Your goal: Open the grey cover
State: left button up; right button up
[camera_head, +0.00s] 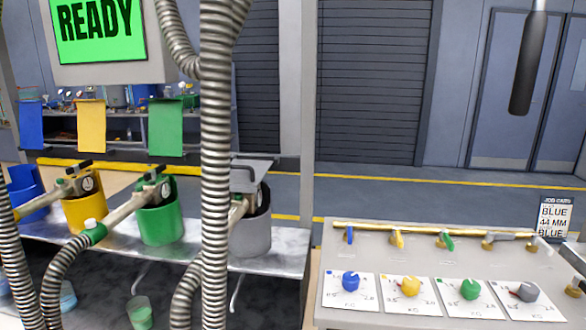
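A grey holder (250,232) stands at the right end of the metal bench, partly hidden by a thick corrugated hose. A flat grey plate (258,164) with a dark handle-like piece shows just above it; I cannot tell whether this is the grey cover or how it is attached. The holder's inside looks dark, and a nozzle (236,212) shows at its left, partly behind the hose. Neither of my grippers is in view.
Blue (24,186), yellow (85,215) and green (160,225) holders stand left on the bench. Corrugated hoses (216,120) hang in front. A panel (335,295) with coloured knobs and a job card (554,217) is at right. A dark cylinder (528,65) hangs upper right.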

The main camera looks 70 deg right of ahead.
aim_at(245, 175)
jog(key=z, duration=1.75)
